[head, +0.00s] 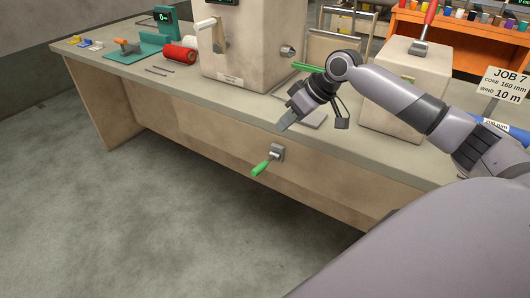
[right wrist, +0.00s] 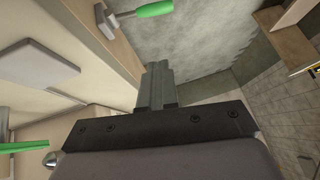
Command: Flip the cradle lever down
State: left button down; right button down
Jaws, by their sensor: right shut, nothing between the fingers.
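A green-handled lever (head: 265,164) sits on a grey bracket on the front face of the bench. Its handle points out and down to the left. It also shows at the top of the right wrist view (right wrist: 155,9). A second green handle (head: 308,67) lies roughly level beside the beige machine, partly hidden by my right arm; it shows at the left of the right wrist view (right wrist: 17,147). I cannot tell which is the cradle lever. My right gripper (head: 284,124) is shut and empty near the bench's front edge, above the front lever and apart from it. My left gripper is out of view.
The beige machine (head: 245,45) stands on the bench (head: 210,92). A beige box (head: 388,100) with a red-handled lever (head: 429,18) stands to the right. A red spool (head: 178,54) and teal scale (head: 134,53) stand left. The front floor is clear.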

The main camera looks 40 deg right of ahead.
send_over(264, 166)
jog(key=f, duration=0.5)
jog(key=w+f, duration=0.1)
jog(key=f, duration=0.2)
jog(key=shift+d+f, duration=0.1)
jog(key=shift+s+f, duration=0.2)
jog(key=shift+f, duration=0.45)
jog(key=shift+s+f, duration=0.2)
jog(key=shift+f, duration=0.4)
jog(key=shift+s+f, duration=0.15)
jog(key=shift+f, duration=0.55)
jog(key=shift+f, duration=0.1)
